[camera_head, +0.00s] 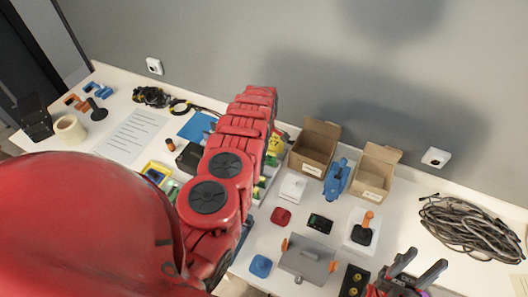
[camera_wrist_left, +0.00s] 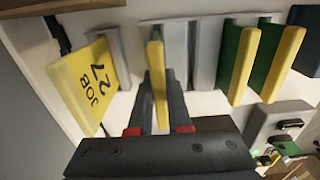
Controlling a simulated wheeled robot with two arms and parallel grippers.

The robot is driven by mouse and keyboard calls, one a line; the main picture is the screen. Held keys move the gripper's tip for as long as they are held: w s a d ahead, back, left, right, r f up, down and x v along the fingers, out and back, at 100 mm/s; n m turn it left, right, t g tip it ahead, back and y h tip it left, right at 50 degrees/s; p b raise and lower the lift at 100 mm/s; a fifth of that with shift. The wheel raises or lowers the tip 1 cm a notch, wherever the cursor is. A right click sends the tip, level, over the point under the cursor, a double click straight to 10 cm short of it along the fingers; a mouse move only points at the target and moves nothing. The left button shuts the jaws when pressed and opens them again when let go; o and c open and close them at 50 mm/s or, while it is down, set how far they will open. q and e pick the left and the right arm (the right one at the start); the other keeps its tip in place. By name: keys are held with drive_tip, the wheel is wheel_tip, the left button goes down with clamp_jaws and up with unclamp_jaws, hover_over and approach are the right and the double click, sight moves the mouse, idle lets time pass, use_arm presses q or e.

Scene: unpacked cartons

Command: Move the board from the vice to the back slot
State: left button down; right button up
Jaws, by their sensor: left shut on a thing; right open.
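In the left wrist view my left gripper (camera_wrist_left: 158,112) is shut on a thin upright board (camera_wrist_left: 155,58), whose yellow edge shows between the fingers. The board is in front of a grey slotted rack (camera_wrist_left: 203,50); I cannot tell whether its lower part sits in a slot. Two green boards with yellow edges (camera_wrist_left: 238,62) stand to the right. A yellow panel marked "JOB 27" (camera_wrist_left: 86,82) stands at the left. In the head view my left arm hides the left gripper and most of the rack. My right gripper (camera_head: 412,276) is open at lower right.
Two open cartons (camera_head: 312,148) and a blue tool (camera_head: 337,178) stand near the wall. A grey box with orange parts (camera_head: 308,258) is left of my right gripper. A cable coil (camera_head: 468,228) lies at right. A paper sheet (camera_head: 131,134) lies at left.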

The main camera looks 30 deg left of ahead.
use_arm(q)
drive_tip(key=shift+f+b, duration=1.2)
drive_tip(key=shift+f, duration=0.2)
drive_tip(key=c, duration=0.8)
unclamp_jaws()
drive_tip(key=shift+w+r, duration=0.1)
drive_tip(key=shift+r, duration=0.45)
wheel_tip(320, 180, up, 10)
drive_tip(key=shift+f+b, duration=0.1)
drive_tip(key=shift+b, duration=0.9)
drive_tip(key=shift+r+p, duration=1.9)
drive_tip(key=shift+r, duration=1.35)
